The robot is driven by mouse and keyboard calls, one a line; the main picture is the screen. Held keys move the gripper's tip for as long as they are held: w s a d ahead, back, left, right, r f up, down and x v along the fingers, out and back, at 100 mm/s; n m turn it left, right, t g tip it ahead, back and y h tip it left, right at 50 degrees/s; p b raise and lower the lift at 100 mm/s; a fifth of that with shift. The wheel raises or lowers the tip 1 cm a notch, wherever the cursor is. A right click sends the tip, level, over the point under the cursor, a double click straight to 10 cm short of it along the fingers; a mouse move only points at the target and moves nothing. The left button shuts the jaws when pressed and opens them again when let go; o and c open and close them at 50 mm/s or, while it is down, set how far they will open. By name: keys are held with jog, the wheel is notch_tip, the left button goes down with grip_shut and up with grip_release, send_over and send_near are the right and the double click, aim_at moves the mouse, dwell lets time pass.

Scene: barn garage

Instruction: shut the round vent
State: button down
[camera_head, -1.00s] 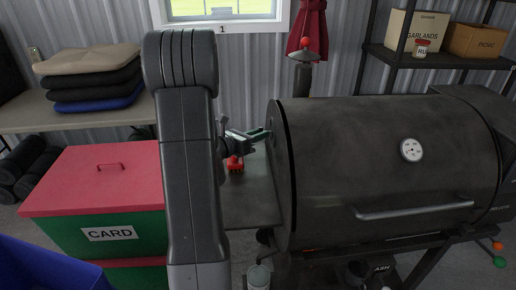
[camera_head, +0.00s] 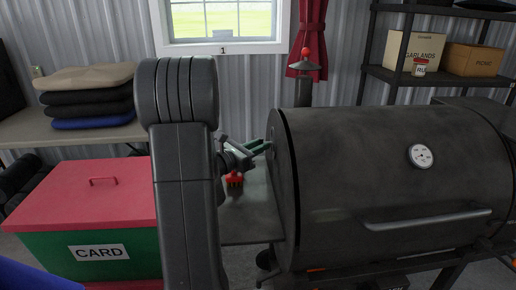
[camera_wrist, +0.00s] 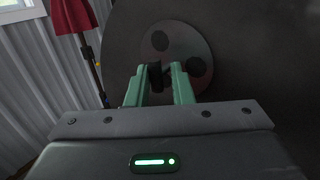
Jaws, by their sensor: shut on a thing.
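The round vent (camera_wrist: 178,48) is a grey disc on the dark end wall of the smoker, seen in the wrist view. In the head view my gripper (camera_head: 264,147) reaches the left end of the black barrel smoker (camera_head: 380,180); the vent is barely visible there, edge-on.
A side shelf (camera_head: 250,215) below my gripper holds a red brush-like thing (camera_head: 234,181). A chimney (camera_head: 305,85) rises behind the smoker. A red-lidded green box (camera_head: 85,205) stands at the left. A shelf rack (camera_head: 440,80) stands at the back right.

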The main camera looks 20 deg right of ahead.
jog(key=c, duration=1.6)
grip_release()
jog(key=shift+o, duration=0.2)
jog(key=v, duration=1.3)
jog(key=shift+s+a, duration=0.15)
jog(key=shift+a, duration=0.25)
jog(key=x, duration=1.4)
jog(key=shift+a, duration=0.1)
